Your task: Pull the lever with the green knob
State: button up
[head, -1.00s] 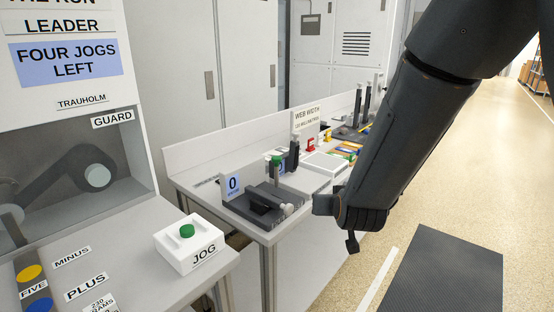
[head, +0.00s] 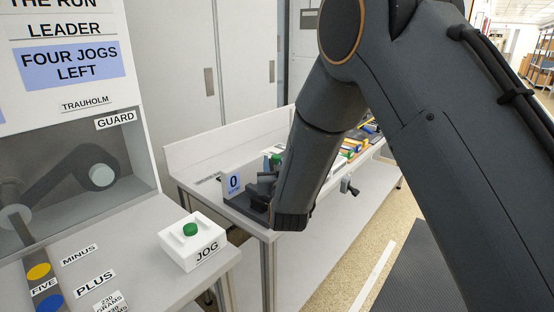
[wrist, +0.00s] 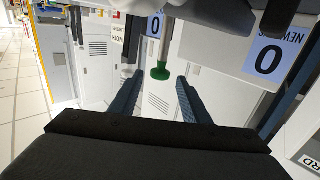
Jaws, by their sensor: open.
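The lever's green knob (wrist: 160,73) sits on a pale upright stem (wrist: 165,48), shown upside down in the wrist view. In the head view the green knob (head: 276,157) shows small behind my gripper, partly hidden by my arm. My gripper (wrist: 158,88) is open and empty. In the wrist view the knob appears between the two dark fingers, near their tips; I cannot tell how far beyond them it lies. In the head view my gripper (head: 264,184) is over the near end of the bench, right of a blue "0" sign (head: 233,182).
A white JOG box (head: 194,243) with a green button (head: 190,229) stands on the nearer left table. The bench (head: 210,160) runs away behind my arm with several fixtures on it. Open floor lies to the right.

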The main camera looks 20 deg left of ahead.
jog(key=shift+w+a, duration=0.2)
jog(key=shift+w, duration=0.45)
grip_shut()
